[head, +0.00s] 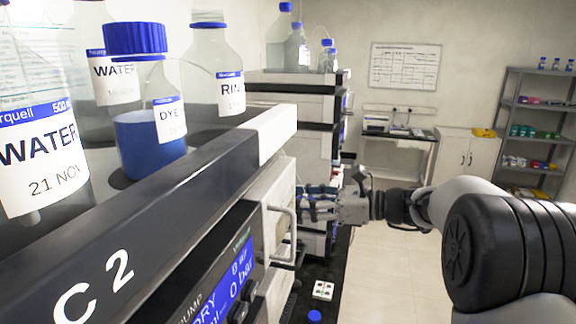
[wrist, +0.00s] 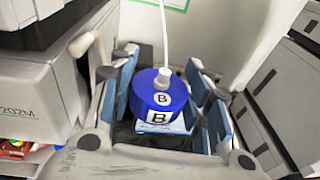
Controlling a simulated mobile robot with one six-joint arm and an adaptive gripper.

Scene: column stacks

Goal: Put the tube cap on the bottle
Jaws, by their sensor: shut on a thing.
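The tube cap (wrist: 158,98) is blue, marked B on its top and side, with a white tube rising from its centre in the wrist view. My gripper (wrist: 163,75) has its blue-padded fingers on either side of this cap and is shut on it. A small white-and-blue label (wrist: 176,127) shows just below the cap; I cannot tell what it belongs to. In the head view my gripper (head: 318,204) is beside the instrument stack, and the held cap is not clear there. No bottle marked B can be made out in the head view.
Bottles marked WATER (head: 42,150) and DYE (head: 150,135) stand on the near stack (head: 180,190). Its handle (head: 283,235) juts out near my gripper. A loose blue cap (head: 315,316) lies on the dark surface below. The floor (head: 395,275) to the right is clear.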

